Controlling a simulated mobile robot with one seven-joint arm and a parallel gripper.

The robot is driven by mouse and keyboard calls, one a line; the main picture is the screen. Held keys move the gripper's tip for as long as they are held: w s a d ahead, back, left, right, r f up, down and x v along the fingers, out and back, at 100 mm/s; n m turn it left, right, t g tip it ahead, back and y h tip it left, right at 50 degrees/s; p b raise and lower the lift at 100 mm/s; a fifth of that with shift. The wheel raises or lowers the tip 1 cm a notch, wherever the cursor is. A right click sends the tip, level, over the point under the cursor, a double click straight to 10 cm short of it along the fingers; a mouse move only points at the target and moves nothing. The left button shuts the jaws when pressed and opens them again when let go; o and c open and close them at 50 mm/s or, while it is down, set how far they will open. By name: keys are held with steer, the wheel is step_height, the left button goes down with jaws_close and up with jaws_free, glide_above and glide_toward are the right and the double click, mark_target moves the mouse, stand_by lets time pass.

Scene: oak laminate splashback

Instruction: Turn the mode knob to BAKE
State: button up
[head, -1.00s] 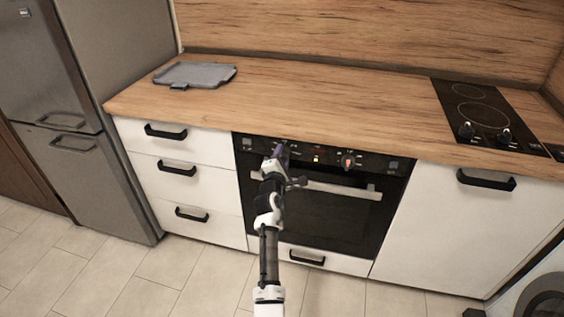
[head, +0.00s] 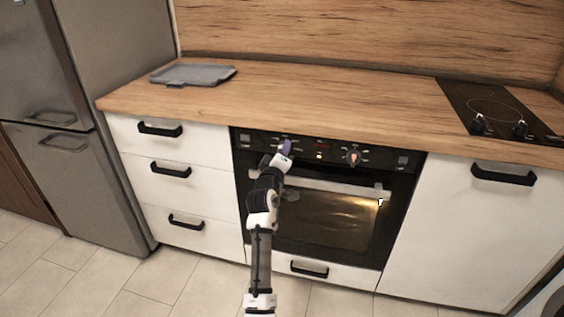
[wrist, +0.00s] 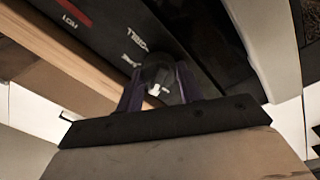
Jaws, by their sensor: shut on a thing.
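The oven's dark control panel (head: 320,147) carries two knobs. In the head view, my gripper (head: 286,147) is at the left knob and hides most of it. In the wrist view, my purple fingers (wrist: 158,88) are shut on either side of a dark knob (wrist: 156,75) with a pale mark on its face. White lettering is on the panel beside it, tilted and hard to read. I cannot read which setting the knob points to. The right knob (head: 353,157) shows an orange-red mark, and nothing touches it.
The oven door handle (head: 330,186) runs just below my gripper. The oven window (head: 325,218) glows warm from inside. A grey tray (head: 193,74) lies on the wooden counter (head: 300,95). A hob (head: 497,110) with knobs is at the right.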

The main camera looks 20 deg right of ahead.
steer(key=m+b, duration=0.3)
steer(key=m, duration=0.1)
steer(key=shift+f, duration=0.25)
steer(key=m+b, duration=0.3)
steer(key=shift+m+g+h, duration=0.3)
steer(key=shift+m+h, duration=0.1)
steer(key=m+b, duration=0.3)
steer(key=m, duration=0.1)
steer(key=shift+r, duration=0.15)
steer(key=shift+r+m+g+b, duration=0.15)
steer(key=shift+m+g+b, duration=0.25)
steer(key=shift+m+b, duration=1.05)
steer(key=shift+m+p, duration=0.4)
steer(key=shift+m, duration=0.25)
steer(key=o, duration=1)
